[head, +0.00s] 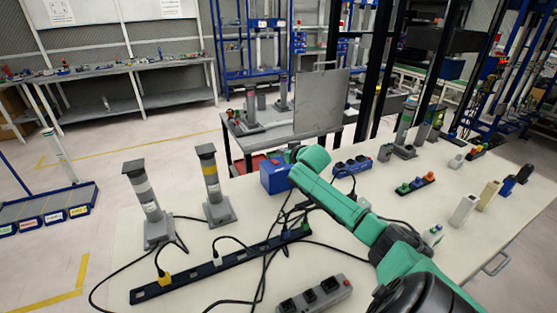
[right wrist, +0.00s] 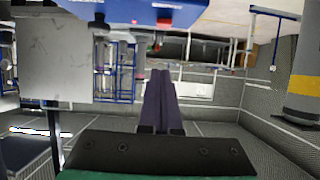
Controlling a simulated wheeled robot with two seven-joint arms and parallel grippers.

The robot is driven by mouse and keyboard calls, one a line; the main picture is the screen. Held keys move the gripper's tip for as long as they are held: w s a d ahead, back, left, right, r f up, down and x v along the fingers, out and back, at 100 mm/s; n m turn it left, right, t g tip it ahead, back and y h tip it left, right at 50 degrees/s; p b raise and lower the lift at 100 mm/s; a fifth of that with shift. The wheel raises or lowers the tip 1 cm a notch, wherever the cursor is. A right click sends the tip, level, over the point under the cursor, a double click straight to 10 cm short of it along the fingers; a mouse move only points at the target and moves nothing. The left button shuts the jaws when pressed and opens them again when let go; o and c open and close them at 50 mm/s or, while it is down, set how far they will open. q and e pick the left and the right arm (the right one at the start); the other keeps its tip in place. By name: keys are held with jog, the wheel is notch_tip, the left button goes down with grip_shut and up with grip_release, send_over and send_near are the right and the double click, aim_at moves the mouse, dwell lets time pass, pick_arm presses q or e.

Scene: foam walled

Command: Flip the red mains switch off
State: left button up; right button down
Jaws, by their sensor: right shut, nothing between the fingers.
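A blue box (head: 274,178) stands on the near table, just left of my right arm's end. It also shows upside down along the top of the right wrist view (right wrist: 150,14), with a small red part (right wrist: 134,21) at its edge; I cannot tell for sure whether this is the red mains switch. My right gripper (right wrist: 160,74) has its dark fingers shut together with nothing between them. It is close to the blue box, and I see no clear contact. In the head view my green arm hides the fingers. My left gripper is not in view.
Two grey posts stand left of the box, one with a yellow band (head: 211,181). A long dark power strip (head: 205,267) with loose black cables crosses the table. A grey socket block (head: 315,295) lies in front. Coloured buttons (head: 415,184) and several small devices stand right.

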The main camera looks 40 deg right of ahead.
send_over(278, 168)
jog(key=shift+w+d+f, duration=0.15)
jog(key=shift+w+f, duration=0.2)
jog(key=shift+f, duration=0.45)
jog(key=f, duration=0.3)
jog(key=shift+s+p, duration=0.3)
jog(key=shift+p, duration=0.1)
jog(key=shift+s+f, duration=0.1)
jog(key=shift+f, duration=0.3)
jog(key=shift+s+f, duration=0.1)
jog(key=shift+f, duration=0.05)
